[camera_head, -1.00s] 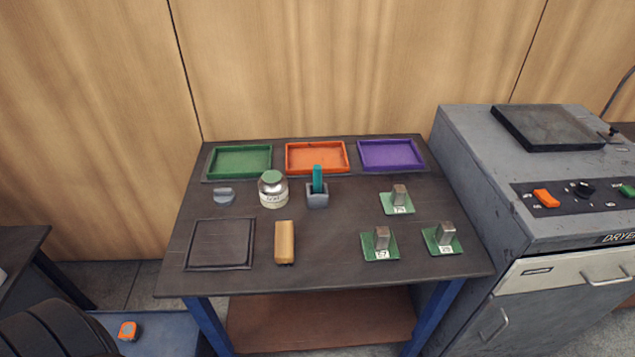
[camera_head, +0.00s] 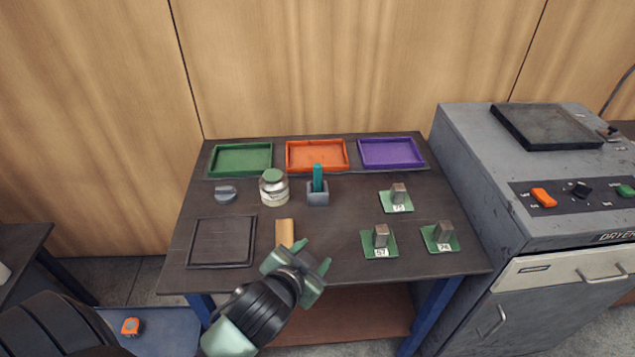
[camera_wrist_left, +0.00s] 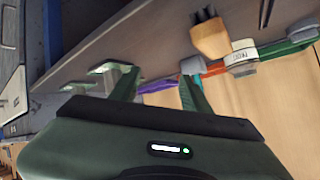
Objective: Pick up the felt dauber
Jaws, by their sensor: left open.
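A teal upright stick (camera_head: 317,178) stands in a small grey holder (camera_head: 317,199) near the table's middle; it looks like the felt dauber, though its lower end is hidden in the holder. My left gripper (camera_head: 313,255) is open and empty over the table's front part, nearer the front edge than the holder. It partly covers a tan block (camera_head: 285,231), which shows dark prongs or bristles at one end in the left wrist view (camera_wrist_left: 210,38). Both open fingers (camera_wrist_left: 158,80) show there, with nothing between them. My right gripper is not in view.
A labelled jar (camera_head: 273,188) stands left of the holder, beside a small grey piece (camera_head: 225,194). Green (camera_head: 240,174), orange (camera_head: 317,168) and purple (camera_head: 391,165) trays line the back. Numbered green plates with metal blocks (camera_head: 380,240) stand right. A dryer (camera_head: 560,220) adjoins.

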